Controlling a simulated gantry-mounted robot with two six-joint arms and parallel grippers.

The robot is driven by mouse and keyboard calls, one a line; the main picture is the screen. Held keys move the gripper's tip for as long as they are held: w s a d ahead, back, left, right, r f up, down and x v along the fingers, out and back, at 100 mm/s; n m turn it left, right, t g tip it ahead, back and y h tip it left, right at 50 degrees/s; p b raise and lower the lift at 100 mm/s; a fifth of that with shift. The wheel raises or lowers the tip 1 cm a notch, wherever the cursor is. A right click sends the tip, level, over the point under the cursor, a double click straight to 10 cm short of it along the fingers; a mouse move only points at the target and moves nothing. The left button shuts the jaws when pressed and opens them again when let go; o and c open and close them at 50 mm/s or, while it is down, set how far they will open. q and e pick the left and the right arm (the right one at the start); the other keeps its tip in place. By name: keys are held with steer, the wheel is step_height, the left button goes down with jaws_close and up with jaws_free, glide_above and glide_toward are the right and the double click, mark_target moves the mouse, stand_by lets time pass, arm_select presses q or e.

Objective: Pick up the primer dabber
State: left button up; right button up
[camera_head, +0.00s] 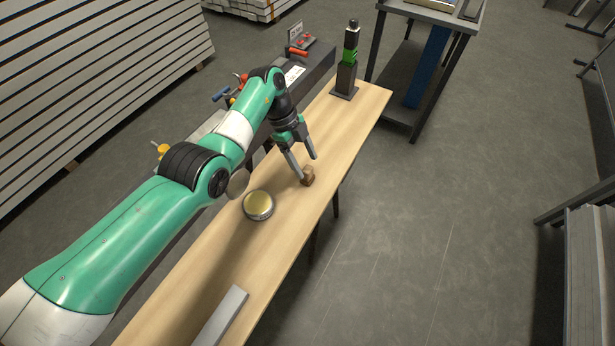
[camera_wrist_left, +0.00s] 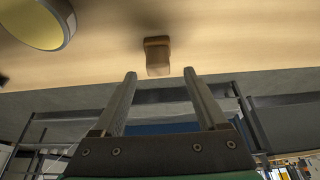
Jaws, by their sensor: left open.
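The primer dabber appears to be the small brown block-like piece (camera_head: 308,176) on the wooden bench, near its right edge. It also shows in the left wrist view (camera_wrist_left: 157,55), beyond and between the two fingertips. My left gripper (camera_head: 304,168) is open, with its fingers pointing down toward the dabber. In the left wrist view the open fingers (camera_wrist_left: 160,74) have nothing between them, and the dabber looks apart from them. In the head view one fingertip overlaps the dabber's edge; I cannot tell if they touch. My right gripper is not in view.
A round tin (camera_head: 259,205) with yellowish contents stands on the bench (camera_head: 285,255) left of the dabber. A grey bar (camera_head: 222,318) lies at the near end. Clear bench surrounds the dabber.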

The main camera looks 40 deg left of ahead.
mark_target(307, 169)
arm_select(q)
steer(key=b+x, duration=0.1)
steer(key=x, duration=0.2)
steer(key=shift+s+f, duration=0.2)
steer(key=shift+f, duration=0.1)
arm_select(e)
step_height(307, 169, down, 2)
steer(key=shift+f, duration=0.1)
arm_select(q)
steer(key=shift+w, duration=0.1)
steer(key=shift+c, duration=0.3)
jaws_close()
steer(key=shift+r, duration=0.15)
